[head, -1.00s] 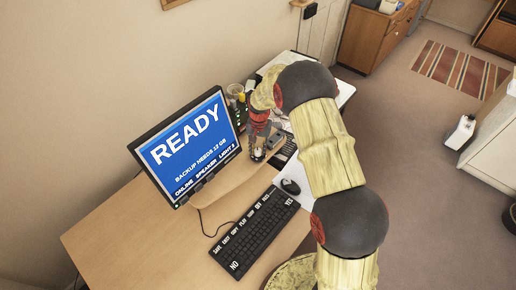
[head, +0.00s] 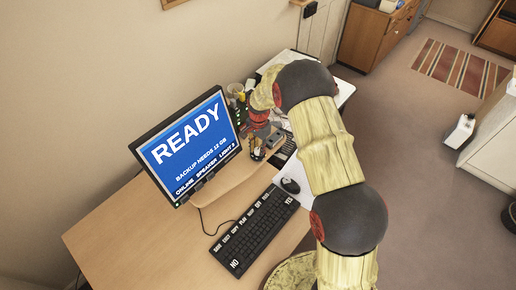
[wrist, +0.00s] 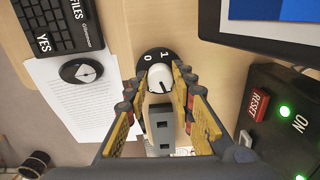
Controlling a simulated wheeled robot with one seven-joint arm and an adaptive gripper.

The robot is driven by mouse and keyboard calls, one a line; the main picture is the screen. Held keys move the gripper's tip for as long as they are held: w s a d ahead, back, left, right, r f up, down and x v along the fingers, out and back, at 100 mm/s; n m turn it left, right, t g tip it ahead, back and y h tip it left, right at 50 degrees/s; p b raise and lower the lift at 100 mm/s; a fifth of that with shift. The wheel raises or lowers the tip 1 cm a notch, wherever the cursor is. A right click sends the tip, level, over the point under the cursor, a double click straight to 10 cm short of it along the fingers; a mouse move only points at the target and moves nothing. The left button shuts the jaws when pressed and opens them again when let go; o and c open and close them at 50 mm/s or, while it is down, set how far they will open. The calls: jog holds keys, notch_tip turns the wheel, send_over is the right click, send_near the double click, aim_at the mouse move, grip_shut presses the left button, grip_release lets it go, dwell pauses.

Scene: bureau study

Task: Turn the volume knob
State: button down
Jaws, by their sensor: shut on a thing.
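The knob (wrist: 160,77) is white and round, with a short dark mark on its lower side in the wrist view. It sits on a black dial plate (wrist: 149,56) marked 0 and 1 on the desk. My gripper (wrist: 160,83) is over it, with a yellow-padded finger on each side, shut on the knob. In the head view my gripper (head: 257,152) is at the desk beside the monitor's right lower corner, and the knob is hard to make out there.
A black box with a red RESET button (wrist: 254,104) and green lights stands close on the right. The mouse (head: 290,186), keyboard (head: 252,232) and monitor (head: 188,146) are near. The desk's left part is clear.

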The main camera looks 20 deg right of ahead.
aim_at(258, 150)
dwell(0.3)
jog(key=c, duration=1.5)
grip_release()
notch_tip(258, 150, up, 12)
